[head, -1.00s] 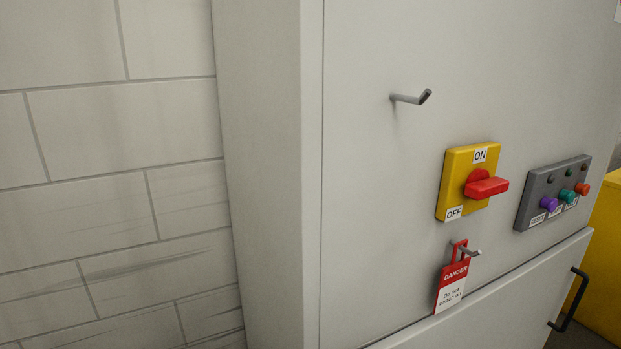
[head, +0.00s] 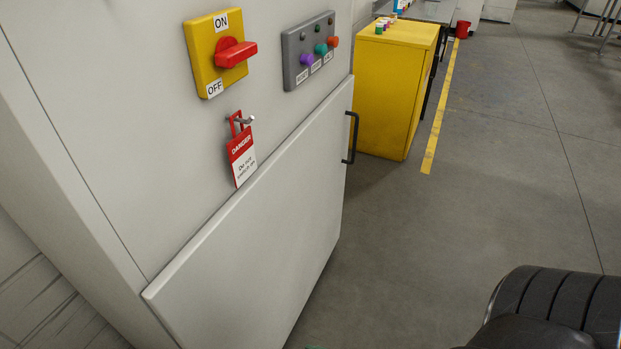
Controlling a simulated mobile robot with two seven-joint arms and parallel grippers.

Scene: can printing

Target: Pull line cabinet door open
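The line cabinet (head: 120,110) is light grey and stands at the left of the head view. Its lower door (head: 262,232) looks closed, standing slightly proud of the panel above. A black bar handle (head: 352,138) is fixed at the door's right edge. Above the door are a yellow switch plate with a red rotary handle (head: 235,53), a red and white danger tag (head: 241,158) hanging on a hook, and a grey button box (head: 310,50). Neither gripper shows. A dark ribbed part at the lower right looks like my own arm.
A yellow cabinet (head: 388,95) stands just beyond the handle, with small coloured items on top. A yellow floor line (head: 440,105) runs beside it. A red bucket (head: 462,29) is farther back. The grey floor (head: 480,210) to the right of the door is open.

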